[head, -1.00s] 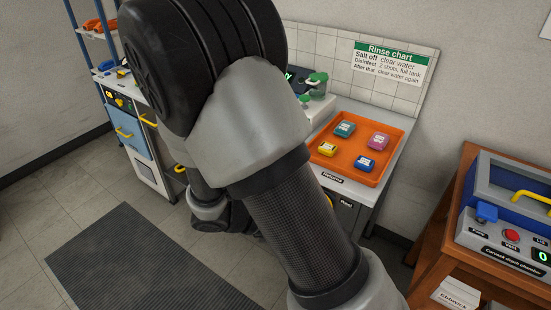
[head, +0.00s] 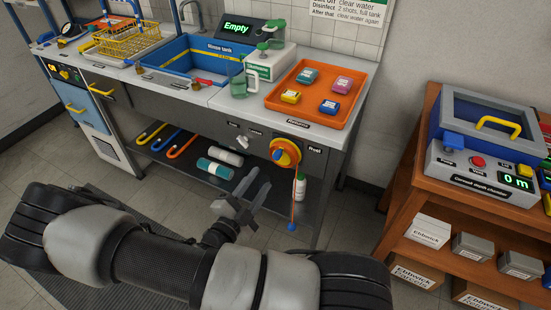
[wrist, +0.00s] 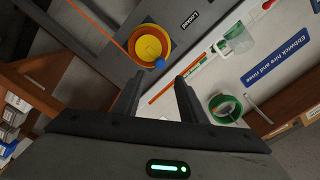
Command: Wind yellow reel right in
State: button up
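The yellow reel (head: 287,147) is mounted on the front panel of the grey bench, under the orange tray. It has an orange rim and a small blue knob (head: 277,155). An orange cord hangs from it to a blue end piece (head: 292,227). In the wrist view the reel (wrist: 149,42) and its blue knob (wrist: 159,64) lie ahead of my fingers, near a "Locked" label (wrist: 198,17). My gripper (head: 252,187) is open and empty, below and to the left of the reel, apart from it. Both fingers (wrist: 156,92) show spread in the wrist view.
A white knob (head: 243,141) sits left of the reel. A white bottle (head: 300,187) stands on the shelf behind the cord; two cylinders (head: 222,160) lie further left. An orange tray (head: 311,119) with several coloured blocks is above. A wooden stand (head: 405,190) is on the right.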

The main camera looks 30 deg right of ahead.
aim_at(276, 158)
jog(key=b+x, duration=0.1)
jog(key=x, duration=1)
jog(key=shift+w+d, duration=0.25)
jog(key=shift+c, duration=0.4)
grip_shut()
